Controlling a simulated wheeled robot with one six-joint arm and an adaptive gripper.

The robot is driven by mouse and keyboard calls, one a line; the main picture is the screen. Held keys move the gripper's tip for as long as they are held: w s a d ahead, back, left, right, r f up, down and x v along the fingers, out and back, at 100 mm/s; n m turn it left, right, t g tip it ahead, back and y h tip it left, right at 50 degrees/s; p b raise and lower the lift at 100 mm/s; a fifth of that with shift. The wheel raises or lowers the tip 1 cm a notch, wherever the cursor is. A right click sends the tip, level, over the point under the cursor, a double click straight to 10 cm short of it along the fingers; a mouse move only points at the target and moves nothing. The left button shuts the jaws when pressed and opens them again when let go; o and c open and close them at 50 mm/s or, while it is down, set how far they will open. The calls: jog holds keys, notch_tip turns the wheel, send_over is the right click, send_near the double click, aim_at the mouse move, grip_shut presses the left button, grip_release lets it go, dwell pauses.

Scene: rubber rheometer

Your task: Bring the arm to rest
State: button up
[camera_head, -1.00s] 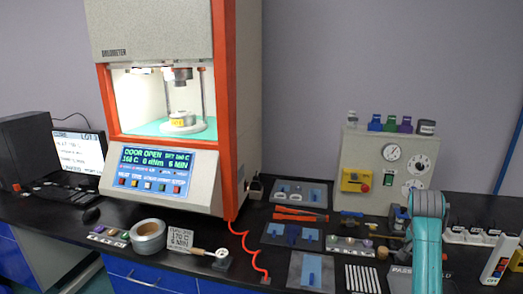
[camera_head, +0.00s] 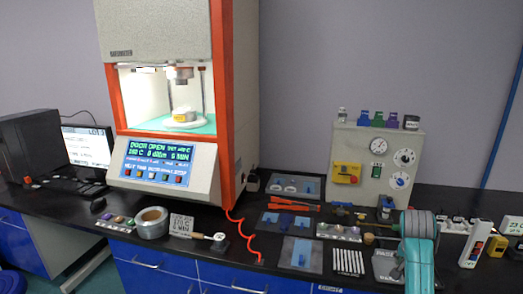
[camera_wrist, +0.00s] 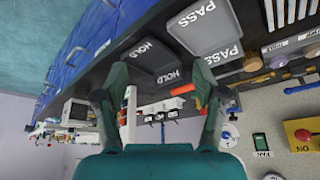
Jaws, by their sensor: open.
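My teal arm (camera_head: 420,262) stands at the right of the head view, in front of the bench, with its rounded grey joint uppermost. Its gripper end cannot be made out there. In the wrist view my gripper (camera_wrist: 164,82) is open, its two dark fingers spread wide with nothing between them. The bench looks turned over in that view. Beyond the fingers lie a dark tray marked HOLD (camera_wrist: 150,55) and a larger one marked PASS (camera_wrist: 203,25). I see no contact with either.
The rheometer (camera_head: 228,120) stands at left with its chamber open and lit. A beige control box (camera_head: 372,150) stands behind my arm. Several mats, tools and samples cover the black bench, including white strips (camera_head: 348,262).

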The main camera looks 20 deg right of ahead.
jog(key=s+a+f+n+t, duration=0.3)
jog(key=a+f+n, duration=0.1)
jog(key=a+f, duration=1.1)
jog(key=s+a+f+n+t, duration=0.35)
jog(key=s+a+f, duration=0.5)
jog(key=a, duration=0.35)
jog(key=s+a+r+n+t+y, duration=0.1)
jog(key=s+a+r+n+t, duration=0.1)
jog(key=s+a, duration=0.5)
jog(key=s+a+r+n+t+y, duration=0.1)
jog(key=s+a+r+n+t, duration=0.2)
jog(key=s, duration=0.5)
jog(key=s+a+r+n+y, duration=0.1)
jog(key=s+a+r, duration=0.2)
jog(key=s+r, duration=0.3)
jog(key=s+a+r+t+y, duration=0.1)
jog(key=s+a+r, duration=0.2)
jog(key=s+r, duration=0.4)
jog(key=shift+s+r+n+y, duration=0.25)
jog(key=shift+r+n+y, duration=0.05)
jog(key=shift+r+n, duration=0.05)
jog(key=shift+t, duration=0.25)
